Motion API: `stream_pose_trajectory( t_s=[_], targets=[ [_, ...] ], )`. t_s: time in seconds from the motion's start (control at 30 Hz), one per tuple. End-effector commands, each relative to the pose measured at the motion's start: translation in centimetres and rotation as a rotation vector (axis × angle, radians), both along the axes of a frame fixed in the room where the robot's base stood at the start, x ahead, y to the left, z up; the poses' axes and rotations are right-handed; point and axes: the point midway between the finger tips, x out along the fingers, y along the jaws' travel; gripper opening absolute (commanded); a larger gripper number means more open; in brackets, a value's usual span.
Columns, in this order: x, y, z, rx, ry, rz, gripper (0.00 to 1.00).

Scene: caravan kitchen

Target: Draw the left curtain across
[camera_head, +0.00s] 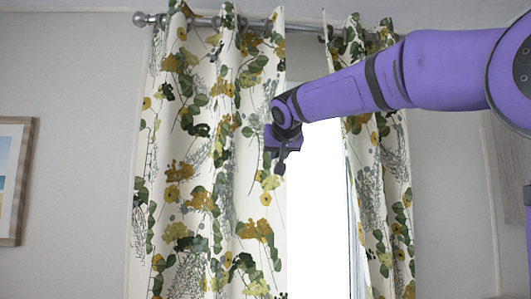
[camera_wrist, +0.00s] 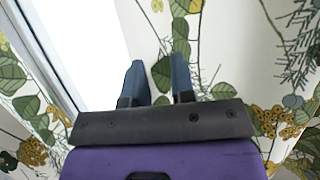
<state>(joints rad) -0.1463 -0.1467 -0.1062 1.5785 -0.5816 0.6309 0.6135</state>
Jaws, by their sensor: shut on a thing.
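The left curtain (camera_head: 205,170) is cream with yellow and green flowers and leaves. It hangs in folds from the rod and covers the left part of the window. My gripper (camera_head: 279,165) is at its right edge, about halfway down the visible cloth. The right curtain (camera_head: 385,190) hangs bunched at the window's right side, partly behind my purple arm.
The metal curtain rod (camera_head: 300,27) runs along the top, with a round end knob (camera_head: 139,19) at left. Bright window glass (camera_head: 315,210) shows between the curtains. A framed picture (camera_head: 14,180) hangs on the left wall.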

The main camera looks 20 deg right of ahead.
Motion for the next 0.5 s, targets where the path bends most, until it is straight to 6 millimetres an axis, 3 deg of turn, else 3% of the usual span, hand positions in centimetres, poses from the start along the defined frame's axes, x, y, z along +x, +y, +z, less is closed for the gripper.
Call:
stream_pose_trajectory(
  t_s=[0.23, 0.27, 0.33, 0.5],
  targets=[
    [-0.10, -0.39, -0.04, -0.001, 0.002, -0.007, 0.00],
    [-0.10, -0.41, -0.05, -0.001, 0.003, -0.008, 0.30],
    [-0.09, -0.39, -0.05, -0.001, 0.003, -0.008, 0.46],
    [-0.06, -0.27, -0.04, -0.001, 0.001, -0.006, 0.49]
  ],
)
